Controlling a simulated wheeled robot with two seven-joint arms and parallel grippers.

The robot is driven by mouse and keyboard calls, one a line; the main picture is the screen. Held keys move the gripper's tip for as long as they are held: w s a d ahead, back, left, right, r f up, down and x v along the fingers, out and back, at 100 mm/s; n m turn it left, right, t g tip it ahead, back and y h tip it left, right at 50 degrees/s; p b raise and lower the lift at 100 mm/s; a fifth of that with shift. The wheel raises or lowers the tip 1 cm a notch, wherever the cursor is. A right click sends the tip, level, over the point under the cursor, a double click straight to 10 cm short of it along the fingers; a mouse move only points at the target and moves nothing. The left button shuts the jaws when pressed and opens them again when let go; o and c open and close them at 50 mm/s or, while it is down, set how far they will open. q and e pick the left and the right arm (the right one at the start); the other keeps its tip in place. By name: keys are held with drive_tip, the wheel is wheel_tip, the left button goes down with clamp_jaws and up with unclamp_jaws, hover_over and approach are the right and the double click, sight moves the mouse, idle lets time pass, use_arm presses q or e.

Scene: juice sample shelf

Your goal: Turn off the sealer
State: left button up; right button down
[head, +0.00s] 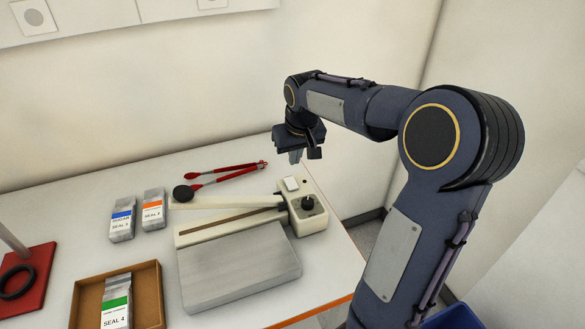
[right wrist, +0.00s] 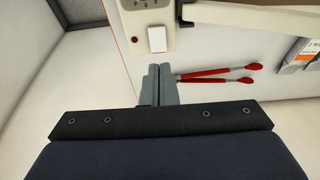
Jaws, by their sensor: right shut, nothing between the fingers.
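The sealer (head: 215,232) is a cream machine with a long arm, a grey plate in front and a control box (head: 309,217) at its right end. A white rocker switch (head: 291,184) sits at the back of that box, and a black knob stands in front of it. The switch also shows in the right wrist view (right wrist: 157,39). My right gripper (head: 296,156) is shut and empty, pointing down just behind the switch and apart from it. Its closed fingers (right wrist: 158,82) show in the right wrist view. My left gripper is not in view.
Red tongs (head: 228,174) lie behind the sealer, near my right gripper. Two bags, SEAL 1 (head: 122,222) and SEAL 2 (head: 153,211), stand on the left. A SEAL 4 bag (head: 116,304) is in a brown tray (head: 150,290). A red stand base (head: 30,280) is at far left.

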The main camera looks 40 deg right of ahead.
sight(290, 179)
drive_tip(key=shift+v, duration=1.9)
drive_tip(key=shift+s+a, duration=0.1)
drive_tip(key=shift+f, duration=0.1)
drive_tip(key=b, duration=0.2)
drive_tip(key=w+d+b, duration=0.1)
drive_tip(key=b, duration=0.1)
drive_tip(key=shift+r+t+b, duration=0.25)
drive_tip(key=shift+t+b, duration=0.05)
drive_tip(key=shift+t, duration=0.1)
drive_tip(key=shift+w, duration=0.1)
drive_tip(key=x, duration=0.9)
drive_tip(key=s+p+x, duration=0.1)
drive_tip(key=x, duration=0.4)
drive_tip(key=shift+f, duration=0.15)
